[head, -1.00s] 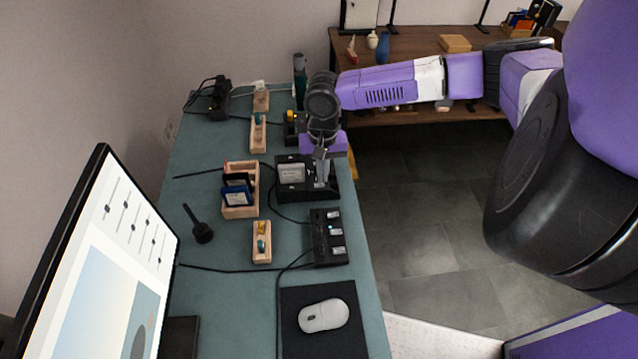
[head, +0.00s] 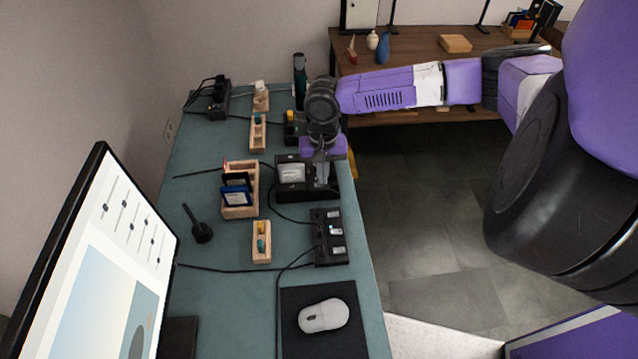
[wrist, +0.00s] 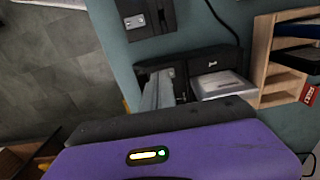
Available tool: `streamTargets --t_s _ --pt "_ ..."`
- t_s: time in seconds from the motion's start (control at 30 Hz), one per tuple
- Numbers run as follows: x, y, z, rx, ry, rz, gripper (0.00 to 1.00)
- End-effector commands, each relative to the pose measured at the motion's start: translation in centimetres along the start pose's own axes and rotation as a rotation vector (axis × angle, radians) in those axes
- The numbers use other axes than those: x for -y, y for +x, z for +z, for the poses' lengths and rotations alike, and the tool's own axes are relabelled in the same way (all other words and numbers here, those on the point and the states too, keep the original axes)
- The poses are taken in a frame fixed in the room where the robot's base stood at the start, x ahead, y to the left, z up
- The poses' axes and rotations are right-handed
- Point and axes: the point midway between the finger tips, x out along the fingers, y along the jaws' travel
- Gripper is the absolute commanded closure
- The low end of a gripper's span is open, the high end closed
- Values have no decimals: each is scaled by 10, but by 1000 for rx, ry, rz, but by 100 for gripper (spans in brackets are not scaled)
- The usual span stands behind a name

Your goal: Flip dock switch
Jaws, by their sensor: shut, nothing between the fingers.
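The black dock (head: 283,194) stands on the teal desk near its right edge, with a grey drive (head: 291,172) seated in its left part. The dock also shows in the wrist view (wrist: 215,59), with the drive (wrist: 222,86) in its bay. My gripper (head: 322,184) points down over the dock's right part, beside the drive. In the wrist view my gripper (wrist: 160,102) is shut and empty, its fingers close to or on the dock. I cannot tell whether they touch it. The switch is not clearly seen; the fingers may hide it.
A black multi-slot unit (head: 318,255) sits in front of the dock. A wooden rack (head: 228,211) with dark cartridges stands left of it. Small wooden holders (head: 261,257), cables, a mouse (head: 324,315) and a monitor (head: 110,250) take up other desk space. Floor lies to the right.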

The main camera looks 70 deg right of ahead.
Motion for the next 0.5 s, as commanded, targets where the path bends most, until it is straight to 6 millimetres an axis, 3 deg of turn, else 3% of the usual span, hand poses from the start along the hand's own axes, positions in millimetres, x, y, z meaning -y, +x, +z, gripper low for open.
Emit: streamTargets --t_s 0.5 --pt "0 3 0 0 0 0 100"
